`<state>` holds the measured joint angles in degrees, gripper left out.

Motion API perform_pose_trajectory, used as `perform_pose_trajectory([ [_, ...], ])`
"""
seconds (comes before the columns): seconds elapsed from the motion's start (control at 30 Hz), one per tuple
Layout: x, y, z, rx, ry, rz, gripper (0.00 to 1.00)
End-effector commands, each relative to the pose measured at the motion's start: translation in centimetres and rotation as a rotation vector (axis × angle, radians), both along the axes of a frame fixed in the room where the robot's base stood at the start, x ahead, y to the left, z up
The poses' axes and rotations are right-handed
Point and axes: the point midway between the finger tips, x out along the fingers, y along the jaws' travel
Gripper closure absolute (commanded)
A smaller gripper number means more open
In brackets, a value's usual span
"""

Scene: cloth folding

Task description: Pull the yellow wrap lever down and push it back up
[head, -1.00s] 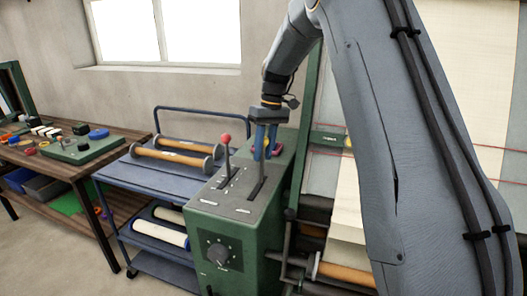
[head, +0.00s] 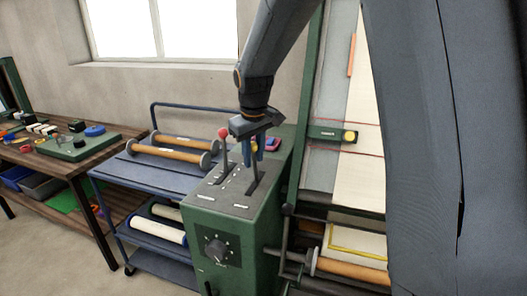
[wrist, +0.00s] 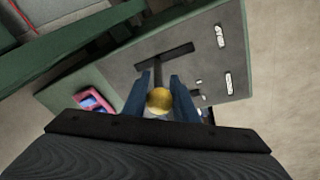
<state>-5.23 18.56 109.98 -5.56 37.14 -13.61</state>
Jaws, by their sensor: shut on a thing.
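The yellow wrap lever's round knob (wrist: 159,100) sits between the two blue fingers of my gripper (wrist: 158,97) in the wrist view. The lever's dark shaft (head: 256,171) stands up from a slot in the top of the green control box (head: 257,224). In the wrist view the shaft (wrist: 157,73) meets the slot (wrist: 178,52) partway along it.
A red-knobbed lever (head: 223,134) stands close to the left of my gripper. A dial (head: 216,250) is on the box front. A blue cart (head: 150,170) with rolls is to the left, beside a wooden workbench (head: 80,157). A framed panel (head: 325,90) with cloth rises at right.

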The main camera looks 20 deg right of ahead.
Motion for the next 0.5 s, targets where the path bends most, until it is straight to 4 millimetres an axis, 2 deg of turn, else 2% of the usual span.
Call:
perform_pose_trajectory([
  [0.1, -1.0, 0.8, -0.4, 0.000, 0.008, 0.005, 1.00],
  [0.5, -2.0, 1.5, -1.0, 0.001, 0.013, 0.004, 1.00],
])
